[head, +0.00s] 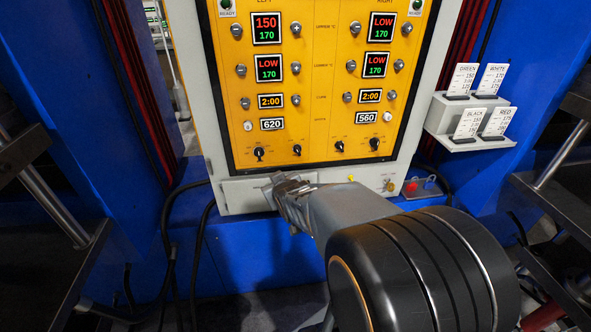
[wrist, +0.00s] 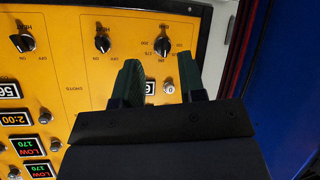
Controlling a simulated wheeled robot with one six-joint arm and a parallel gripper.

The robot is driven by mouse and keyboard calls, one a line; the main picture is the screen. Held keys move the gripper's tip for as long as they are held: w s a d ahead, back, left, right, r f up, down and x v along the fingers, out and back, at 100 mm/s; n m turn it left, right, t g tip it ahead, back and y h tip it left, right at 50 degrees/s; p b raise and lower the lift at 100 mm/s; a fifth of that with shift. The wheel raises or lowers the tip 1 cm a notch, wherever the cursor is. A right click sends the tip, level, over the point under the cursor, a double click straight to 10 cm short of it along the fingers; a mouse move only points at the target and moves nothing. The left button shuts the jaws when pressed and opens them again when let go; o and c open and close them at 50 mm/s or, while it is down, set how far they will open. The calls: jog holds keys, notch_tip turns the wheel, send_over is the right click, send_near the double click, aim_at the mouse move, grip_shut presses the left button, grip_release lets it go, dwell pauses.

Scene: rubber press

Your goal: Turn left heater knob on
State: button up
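The yellow control panel (head: 318,90) has a left and a right column. A row of black knobs runs along its bottom: a dial knob (head: 259,154), a smaller left-column knob (head: 297,149), and two on the right. Their labels are too small to read in the head view. In the head view my gripper (head: 287,186) is below the knob row.
Above the knobs are lit displays, including the 620 display (head: 272,124), a white button (head: 248,125) and several metal knobs. At right are a card rack (head: 468,120) and a box with a red button (head: 410,188). Blue walls and cables flank the panel.

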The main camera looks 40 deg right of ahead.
jog(key=w+d+f+t+h+b, duration=0.1)
jog(key=w+d+f+t+b, duration=0.1)
jog(key=d+f+t+b, duration=0.3)
jog(key=n+t+h+b, duration=0.2)
jog(key=t+b, duration=0.1)
jog(key=t, duration=0.1)
send_near(299, 153)
jog(key=shift+t, duration=0.3)
jog(key=x, duration=0.6)
jog(key=p+x, duration=0.1)
jog(key=x, duration=0.2)
jog(key=shift+w+d+f, duration=0.1)
jog(key=shift+w+f, duration=0.15)
jog(key=shift+f, duration=0.1)
jog(key=shift+c, duration=0.4)
jog(key=shift+s+r, duration=0.1)
grip_shut()
